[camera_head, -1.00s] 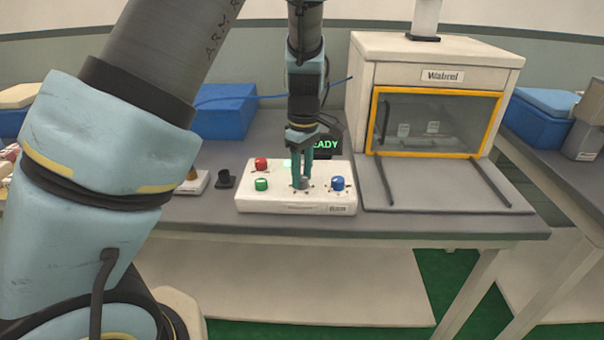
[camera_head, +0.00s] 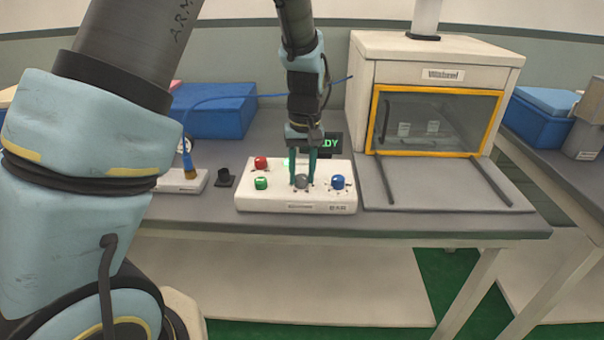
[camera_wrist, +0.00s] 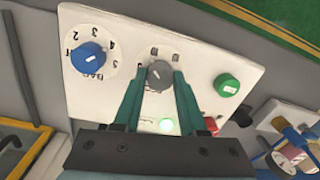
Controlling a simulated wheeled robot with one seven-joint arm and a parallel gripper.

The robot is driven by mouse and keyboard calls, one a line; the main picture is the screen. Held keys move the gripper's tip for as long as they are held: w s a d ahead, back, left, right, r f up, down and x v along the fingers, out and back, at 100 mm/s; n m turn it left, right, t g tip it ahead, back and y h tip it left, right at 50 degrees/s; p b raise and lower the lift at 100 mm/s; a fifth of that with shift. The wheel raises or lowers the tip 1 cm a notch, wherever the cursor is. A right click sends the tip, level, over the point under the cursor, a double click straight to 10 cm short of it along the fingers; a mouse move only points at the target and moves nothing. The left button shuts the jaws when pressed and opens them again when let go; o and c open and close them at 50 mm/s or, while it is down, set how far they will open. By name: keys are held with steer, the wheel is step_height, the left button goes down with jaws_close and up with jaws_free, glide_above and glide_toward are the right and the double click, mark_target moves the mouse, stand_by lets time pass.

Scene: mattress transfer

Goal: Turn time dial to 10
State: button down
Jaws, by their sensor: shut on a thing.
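The white control box (camera_head: 252,203) sits on the bench and carries a grey dial (camera_head: 302,181), a blue dial (camera_head: 338,182), a red button (camera_head: 261,162) and a green button (camera_head: 261,183). My gripper (camera_head: 302,178) points down and is shut on the grey dial. In the wrist view its two teal fingers stand on either side of the grey dial (camera_wrist: 159,74). The blue dial (camera_wrist: 89,57) has a numbered ring in that view. Marks around the grey dial are too small or hidden to read.
A dark display (camera_head: 329,144) with green letters stands behind the box, partly hidden by my gripper. A white cabinet (camera_head: 440,66) with a yellow-framed window stands to the right. A blue bin (camera_head: 215,112) and a small black holder (camera_head: 224,178) are to the left.

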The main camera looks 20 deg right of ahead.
mark_target(303, 177)
steer(key=shift+m, duration=1.6)
steer(key=shift+c, duration=2.3)
jaws_free()
step_height(303, 177, up, 11)
steer(key=b, duration=0.2)
steer(key=shift+d, duration=0.2)
steer(key=shift+s+f, duration=0.1)
